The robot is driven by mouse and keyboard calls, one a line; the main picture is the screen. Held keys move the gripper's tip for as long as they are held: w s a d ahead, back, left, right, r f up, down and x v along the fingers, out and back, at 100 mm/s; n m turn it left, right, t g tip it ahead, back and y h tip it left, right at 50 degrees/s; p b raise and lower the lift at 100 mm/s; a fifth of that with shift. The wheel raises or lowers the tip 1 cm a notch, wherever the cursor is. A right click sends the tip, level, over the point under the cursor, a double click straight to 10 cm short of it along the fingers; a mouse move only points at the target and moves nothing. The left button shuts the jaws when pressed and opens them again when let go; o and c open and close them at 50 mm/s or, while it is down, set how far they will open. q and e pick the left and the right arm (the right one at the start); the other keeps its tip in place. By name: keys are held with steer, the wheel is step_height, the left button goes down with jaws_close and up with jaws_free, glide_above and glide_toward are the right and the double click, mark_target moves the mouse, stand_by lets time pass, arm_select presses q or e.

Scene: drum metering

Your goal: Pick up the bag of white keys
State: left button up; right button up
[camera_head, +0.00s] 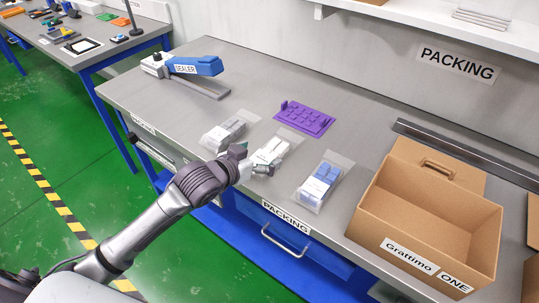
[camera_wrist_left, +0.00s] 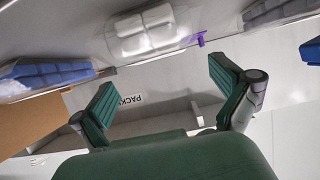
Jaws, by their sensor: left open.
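The clear bag of white keys (camera_head: 272,149) lies flat on the grey bench, the middle one of three bags in the head view. It also shows at the top centre of the left wrist view (camera_wrist_left: 145,32). My left gripper (camera_head: 254,163) is open and empty at the bench's front edge, just in front of this bag. In the left wrist view the green fingers (camera_wrist_left: 163,82) are spread apart, with the bag beyond their tips and not between them. The gripper partly covers the near end of the bag in the head view. My right gripper is not in view.
A bag of blue keys (camera_head: 321,182) lies to the right, and a bag of greyish keys (camera_head: 229,131) to the left. A purple key tray (camera_head: 306,118) lies behind. A blue sealer (camera_head: 195,66) stands at the back left. An open cardboard box (camera_head: 418,220) is at the right.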

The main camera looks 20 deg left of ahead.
mark_target(269, 151)
arm_select(q)
steer(key=x, duration=0.5)
steer(key=shift+a+f, duration=0.15)
steer(key=shift+f, duration=0.25)
steer(key=c, duration=1.3)
steer(key=shift+r, duration=0.1)
steer(key=shift+c, duration=0.2)
